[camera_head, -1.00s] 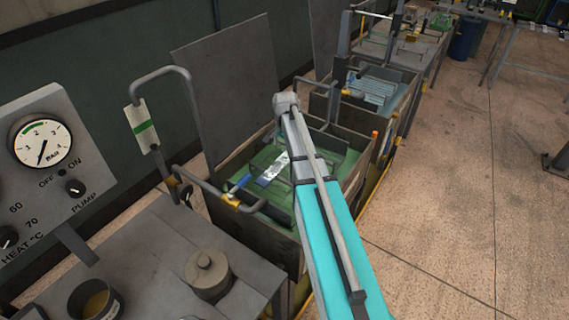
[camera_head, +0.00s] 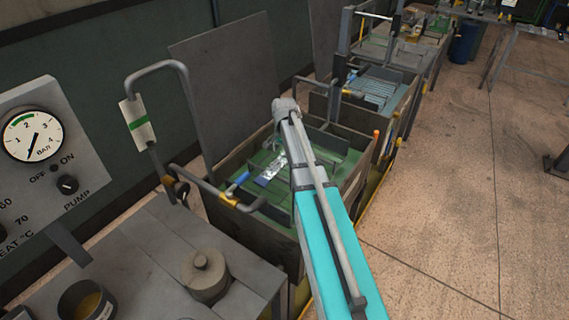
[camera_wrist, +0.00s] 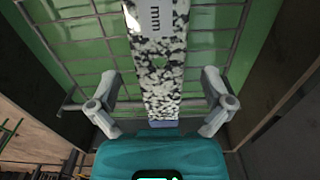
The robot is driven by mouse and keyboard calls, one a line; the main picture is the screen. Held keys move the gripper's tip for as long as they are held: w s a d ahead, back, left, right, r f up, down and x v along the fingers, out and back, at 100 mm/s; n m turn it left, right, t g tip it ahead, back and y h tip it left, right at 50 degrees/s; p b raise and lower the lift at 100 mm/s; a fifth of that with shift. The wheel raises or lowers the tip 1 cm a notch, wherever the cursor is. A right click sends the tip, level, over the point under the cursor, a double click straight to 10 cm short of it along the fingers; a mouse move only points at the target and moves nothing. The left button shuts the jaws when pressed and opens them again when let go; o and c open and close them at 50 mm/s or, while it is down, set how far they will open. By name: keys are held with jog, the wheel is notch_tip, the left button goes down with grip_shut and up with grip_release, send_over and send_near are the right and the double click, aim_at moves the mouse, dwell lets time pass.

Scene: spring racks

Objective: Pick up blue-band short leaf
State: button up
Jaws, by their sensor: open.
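The short leaf (camera_wrist: 163,85) is a flat strip with a black-and-white speckled surface and a pale end marked "mm". A blue band (camera_wrist: 163,124) crosses its near end. It lies over a wire grid in a green-lined crate. In the head view the leaf (camera_head: 270,170) shows in the crate, left of my arm. My gripper (camera_wrist: 161,80) is open, with one finger on each side of the leaf and gaps between. Whether the fingers are at the leaf's height I cannot tell. In the head view my gripper's fingers cannot be made out.
The crate (camera_head: 228,222) has upright walls and dark dividers close around the leaf. A blue-handled thing (camera_head: 238,183) lies near its front left, by a bent pipe rail (camera_head: 215,189). Another crate (camera_head: 371,93) stands behind.

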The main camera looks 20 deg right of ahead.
jog(key=shift+f+b, duration=0.65)
jog(key=shift+f, duration=0.35)
jog(key=c, duration=1.3)
